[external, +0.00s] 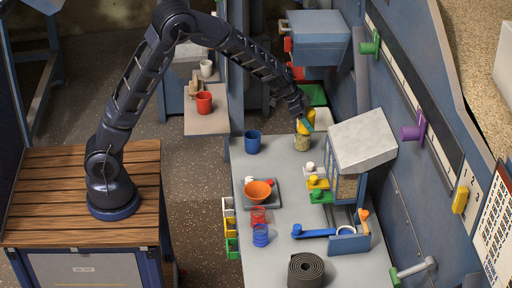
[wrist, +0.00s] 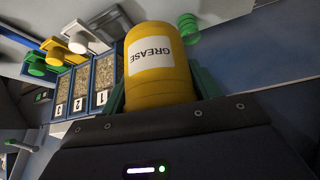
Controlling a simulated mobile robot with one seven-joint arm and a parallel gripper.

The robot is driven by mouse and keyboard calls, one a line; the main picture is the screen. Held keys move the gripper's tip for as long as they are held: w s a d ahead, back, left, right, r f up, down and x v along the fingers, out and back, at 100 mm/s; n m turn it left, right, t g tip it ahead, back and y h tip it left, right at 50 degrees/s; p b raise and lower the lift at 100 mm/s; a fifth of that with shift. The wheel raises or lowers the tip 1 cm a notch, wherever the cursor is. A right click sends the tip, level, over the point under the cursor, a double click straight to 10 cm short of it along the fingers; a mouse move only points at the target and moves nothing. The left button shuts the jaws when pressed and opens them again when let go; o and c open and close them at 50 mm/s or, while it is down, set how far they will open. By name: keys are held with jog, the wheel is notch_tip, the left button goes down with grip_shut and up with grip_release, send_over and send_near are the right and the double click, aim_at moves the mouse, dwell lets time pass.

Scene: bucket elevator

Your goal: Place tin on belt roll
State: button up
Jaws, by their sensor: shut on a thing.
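The tin is yellow with a white GREASE label. It fills the middle of the wrist view (wrist: 160,85), with the label upside down there. My gripper (wrist: 160,98) has its green fingers shut on the sides of the tin. The belt roll (external: 305,270), a dark coiled strip, lies at the near end of the bench, well away from my gripper.
A grey-topped dispenser (external: 362,140) with coloured levers stands right of my gripper. A blue-handled tool (external: 316,233) lies near the belt roll.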

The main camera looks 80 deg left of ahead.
jog(key=shift+r, duration=0.35)
jog(key=s+d+f, duration=0.2)
jog(key=d+f, duration=0.2)
jog(key=d, duration=0.1)
notch_tip(320, 180, up, 13)
jog(key=n+y, duration=0.1)
jog(key=n, duration=0.1)
send_over(319, 265)
jog(key=s, duration=0.3)
notch_tip(319, 265, down, 20)
jog(key=shift+r, duration=0.15)
dwell(0.5)
